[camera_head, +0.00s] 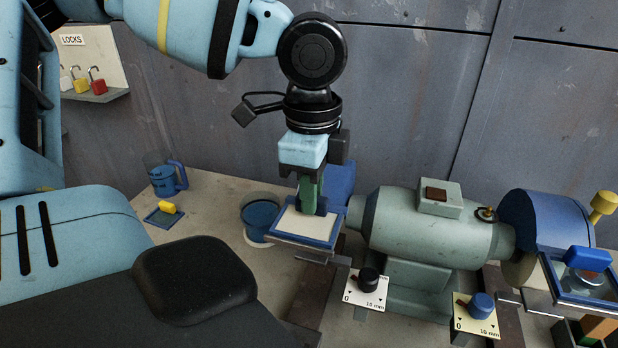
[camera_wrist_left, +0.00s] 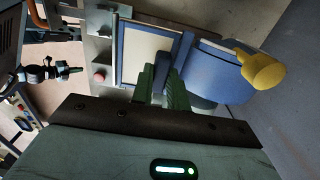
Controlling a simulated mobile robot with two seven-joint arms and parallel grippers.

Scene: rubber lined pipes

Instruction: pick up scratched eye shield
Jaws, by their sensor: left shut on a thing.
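The scratched eye shield (camera_head: 306,228) is a blue-framed panel with a cloudy, cream-coloured pane at the left end of the bench grinder. It also shows in the left wrist view (camera_wrist_left: 146,52), tilted in front of the blue wheel guard. My left gripper (camera_head: 310,200) comes down from above with its green fingers at the shield's upper edge. It is shut on the shield there; the exact grip spot is partly hidden by the fingers. In the left wrist view the fingers (camera_wrist_left: 165,82) meet the blue part of the frame.
The grey-green grinder (camera_head: 430,228) stands on the bench against a metal wall. A clearer shield (camera_head: 583,283) is at its right end.

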